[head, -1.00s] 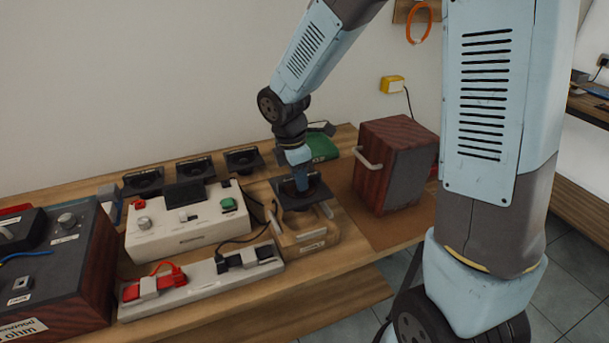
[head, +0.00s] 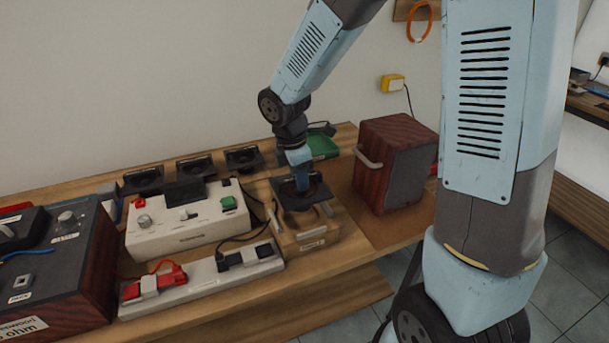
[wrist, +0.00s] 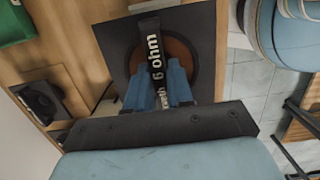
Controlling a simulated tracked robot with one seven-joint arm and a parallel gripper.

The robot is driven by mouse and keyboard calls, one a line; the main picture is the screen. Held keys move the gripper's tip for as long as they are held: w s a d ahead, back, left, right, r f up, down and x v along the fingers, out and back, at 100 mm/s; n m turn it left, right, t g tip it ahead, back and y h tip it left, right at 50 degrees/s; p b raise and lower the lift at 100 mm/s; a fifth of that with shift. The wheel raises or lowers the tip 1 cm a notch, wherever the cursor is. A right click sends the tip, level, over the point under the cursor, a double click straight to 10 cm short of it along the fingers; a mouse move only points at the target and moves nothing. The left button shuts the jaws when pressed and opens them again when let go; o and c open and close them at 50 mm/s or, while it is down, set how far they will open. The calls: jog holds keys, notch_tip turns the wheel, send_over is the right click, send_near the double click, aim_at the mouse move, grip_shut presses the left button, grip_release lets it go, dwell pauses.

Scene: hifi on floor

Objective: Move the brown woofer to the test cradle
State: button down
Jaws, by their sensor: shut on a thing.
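The brown woofer (wrist: 182,52) has a brown cone in a square black frame and a dark strap lettered "6 ohm" across it. My gripper (wrist: 160,85) is shut on this strap in the wrist view. In the head view my gripper (head: 301,183) points down onto the woofer (head: 290,199). The woofer is at the top of a wooden cradle (head: 312,234) with a label on its front. I cannot tell whether it rests on the cradle or hangs just above it.
A white instrument box (head: 185,226) and a power strip (head: 225,271) stand left of the cradle. A dark red wooden cabinet (head: 397,163) with a handle stands close on the right. Black speaker units (head: 194,168) line the back, near a green tray (head: 322,147).

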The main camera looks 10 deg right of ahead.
jog(key=shift+f, duration=4.45)
jog(key=c, duration=0.9)
grip_release()
jog(key=shift+r, duration=0.1)
jog(key=r, duration=0.4)
jog(key=a+r, duration=0.1)
jog(key=r, duration=0.4)
jog(key=a+r, duration=0.1)
jog(key=r, duration=0.3)
jog(key=shift+s+r, duration=0.15)
jog(key=shift+s, duration=0.15)
jog(key=shift+r, duration=4)
